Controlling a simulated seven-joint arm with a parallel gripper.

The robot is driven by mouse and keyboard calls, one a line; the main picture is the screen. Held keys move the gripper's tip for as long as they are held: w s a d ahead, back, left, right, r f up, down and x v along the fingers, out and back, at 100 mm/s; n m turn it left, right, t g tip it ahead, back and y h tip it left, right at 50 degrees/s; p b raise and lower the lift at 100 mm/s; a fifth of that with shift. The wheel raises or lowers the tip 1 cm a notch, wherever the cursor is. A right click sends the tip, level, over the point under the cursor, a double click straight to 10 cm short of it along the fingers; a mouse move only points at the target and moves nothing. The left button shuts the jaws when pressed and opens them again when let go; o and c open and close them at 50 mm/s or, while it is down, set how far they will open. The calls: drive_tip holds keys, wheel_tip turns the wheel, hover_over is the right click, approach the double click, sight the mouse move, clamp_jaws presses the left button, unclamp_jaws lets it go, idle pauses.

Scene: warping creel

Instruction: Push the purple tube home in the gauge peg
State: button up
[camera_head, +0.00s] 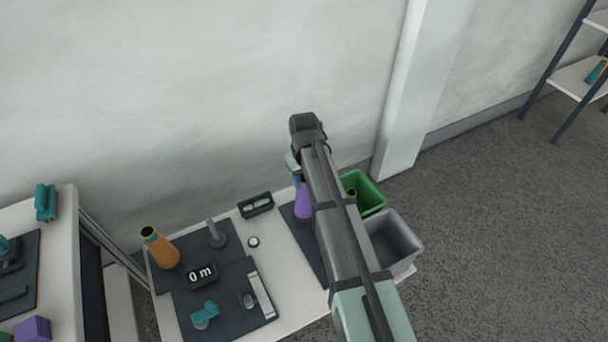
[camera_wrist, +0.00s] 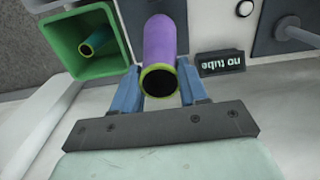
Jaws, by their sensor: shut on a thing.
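The purple tube (camera_head: 303,203) is a tapered cone with a yellow-green rim, over the dark mat at the right of the bench. In the wrist view the purple tube (camera_wrist: 165,42) shows its open end towards me. My gripper (camera_wrist: 159,68) is shut on it, one blue finger on each side; in the head view my arm hides most of my gripper (camera_head: 296,176).
A grey peg (camera_head: 215,235) stands on the left mat near an orange tube (camera_head: 160,248) and a display (camera_head: 201,274) reading "0 m". A green bin (camera_head: 371,193) with a tube inside and a grey bin (camera_head: 400,235) stand on the right. A wall is behind.

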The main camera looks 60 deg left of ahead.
drive_tip(key=shift+f, duration=0.15)
drive_tip(key=shift+f, duration=0.9)
drive_tip(key=o, duration=1.2)
drive_tip(key=shift+o, duration=0.2)
drive_tip(key=shift+r, duration=3.45)
